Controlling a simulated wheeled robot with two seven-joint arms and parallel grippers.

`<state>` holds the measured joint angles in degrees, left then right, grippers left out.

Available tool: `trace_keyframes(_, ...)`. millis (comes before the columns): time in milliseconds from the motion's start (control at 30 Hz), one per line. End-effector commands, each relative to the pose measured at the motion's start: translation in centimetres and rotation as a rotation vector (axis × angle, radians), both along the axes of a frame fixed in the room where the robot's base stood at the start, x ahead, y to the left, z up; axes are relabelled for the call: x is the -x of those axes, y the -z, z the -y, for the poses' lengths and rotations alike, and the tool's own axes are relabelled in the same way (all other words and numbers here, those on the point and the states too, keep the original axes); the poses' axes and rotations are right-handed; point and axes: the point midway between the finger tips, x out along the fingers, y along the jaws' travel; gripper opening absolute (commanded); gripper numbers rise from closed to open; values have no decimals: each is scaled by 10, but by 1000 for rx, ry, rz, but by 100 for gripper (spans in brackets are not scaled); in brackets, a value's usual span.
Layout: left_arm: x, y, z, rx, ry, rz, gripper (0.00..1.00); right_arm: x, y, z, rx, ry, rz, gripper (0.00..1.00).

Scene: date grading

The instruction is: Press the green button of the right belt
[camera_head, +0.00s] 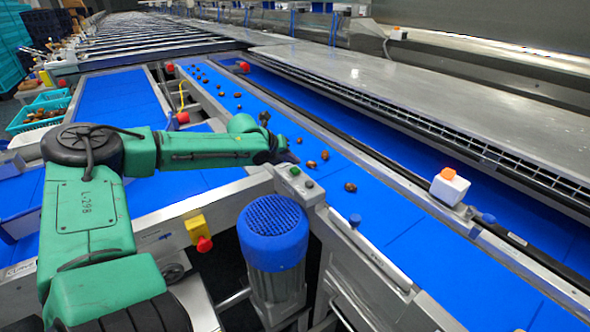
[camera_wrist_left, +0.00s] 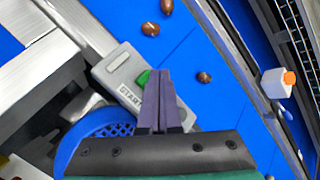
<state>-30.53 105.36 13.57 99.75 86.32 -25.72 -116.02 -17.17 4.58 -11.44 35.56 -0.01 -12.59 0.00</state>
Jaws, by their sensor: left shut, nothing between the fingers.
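The green button (camera_wrist_left: 142,77) sits on a grey control box (camera_wrist_left: 114,68) marked START in the left wrist view, partly hidden behind my fingers. In the head view the green button (camera_head: 295,170) is a small spot on the box (camera_head: 304,187) at the near edge of the right belt (camera_head: 352,205). My left gripper (camera_head: 291,157) reaches in from the left just above the box. Its fingers (camera_wrist_left: 158,72) are shut and empty, with the tips beside the button in the left wrist view. I cannot tell whether they touch it. My right gripper is not in view.
Several dates (camera_head: 350,187) lie on the right belt. A blue-topped motor (camera_head: 273,235) stands below the box. A yellow box with a red button (camera_head: 198,232) is to the left. A white box with an orange top (camera_head: 449,187) stands on the belt's far rail.

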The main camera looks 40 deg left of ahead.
Motion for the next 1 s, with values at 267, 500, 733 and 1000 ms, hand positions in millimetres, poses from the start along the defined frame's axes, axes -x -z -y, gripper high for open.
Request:
trace_keyframes(267,0,0,0,0,0,0,0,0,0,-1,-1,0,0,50)
trace_keyframes(500,0,0,0,0,0,0,0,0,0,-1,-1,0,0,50)
trace_keyframes(733,0,2,0,0,0,0,0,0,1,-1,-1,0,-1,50)
trace_keyframes(1000,0,8,0,0,0,0,0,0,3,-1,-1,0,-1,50)
